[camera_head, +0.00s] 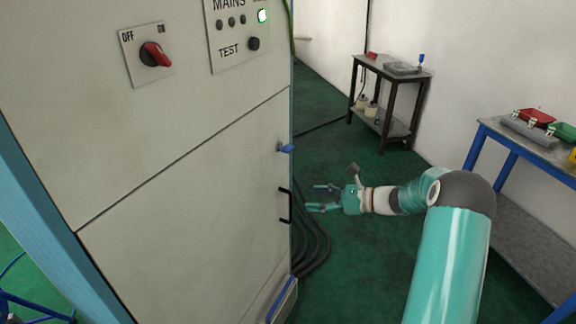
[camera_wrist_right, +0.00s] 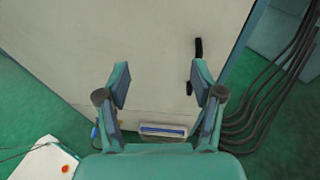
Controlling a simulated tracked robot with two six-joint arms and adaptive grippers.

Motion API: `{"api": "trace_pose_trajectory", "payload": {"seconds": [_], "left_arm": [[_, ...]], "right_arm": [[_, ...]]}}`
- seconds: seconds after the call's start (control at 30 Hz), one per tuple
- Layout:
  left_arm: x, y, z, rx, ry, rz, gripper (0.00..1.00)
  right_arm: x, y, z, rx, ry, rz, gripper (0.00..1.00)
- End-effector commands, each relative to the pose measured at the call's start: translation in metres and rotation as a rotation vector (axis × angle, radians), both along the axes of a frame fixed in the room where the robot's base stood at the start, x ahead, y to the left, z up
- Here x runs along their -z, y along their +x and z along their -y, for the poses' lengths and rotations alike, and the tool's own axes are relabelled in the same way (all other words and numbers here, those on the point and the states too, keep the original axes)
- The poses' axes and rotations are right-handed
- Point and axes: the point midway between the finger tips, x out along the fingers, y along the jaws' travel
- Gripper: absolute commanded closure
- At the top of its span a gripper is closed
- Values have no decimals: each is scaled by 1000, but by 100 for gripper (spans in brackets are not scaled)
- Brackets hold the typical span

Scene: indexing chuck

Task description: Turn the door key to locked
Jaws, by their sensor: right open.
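The blue door key (camera_head: 286,149) sticks out of the pale cabinet door (camera_head: 200,215) near its right edge, above the black door handle (camera_head: 285,205). Its exact angle is hard to tell at this size. My right gripper (camera_head: 318,198) is open and empty, to the right of the handle and lower than the key in the head view. In the right wrist view its two spread fingers (camera_wrist_right: 162,83) face the door. The handle (camera_wrist_right: 198,48) shows there partly behind the right-hand finger. I cannot make out the key in that view. My left gripper is out of view.
Above the door are a red OFF/ON switch (camera_head: 154,54) and a MAINS/TEST panel (camera_head: 237,33) with a lit green lamp. Dark hoses (camera_head: 312,240) lie beside the cabinet. A dark trolley (camera_head: 390,95) and a blue-legged bench (camera_head: 530,150) stand right. Green floor lies between.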

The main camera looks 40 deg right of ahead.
Motion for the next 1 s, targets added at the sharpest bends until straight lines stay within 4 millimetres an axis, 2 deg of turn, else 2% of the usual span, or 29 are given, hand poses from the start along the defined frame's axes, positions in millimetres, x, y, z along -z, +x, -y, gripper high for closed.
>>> {"api": "trace_pose_trajectory", "payload": {"seconds": [0.03,0.1,0.2,0.27,0.37,0.57,1.0], "left_arm": [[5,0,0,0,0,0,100],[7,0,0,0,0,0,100],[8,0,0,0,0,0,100],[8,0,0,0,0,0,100],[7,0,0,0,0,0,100],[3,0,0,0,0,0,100],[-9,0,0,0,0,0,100]], "right_arm": [[-25,-7,25,51,25,67,33],[-57,-16,47,93,59,147,33],[-85,-25,63,121,84,218,33],[-93,-27,66,126,90,238,33],[-97,-23,66,127,95,248,33],[-97,4,55,123,96,246,33],[-97,93,26,124,94,245,33]]}}
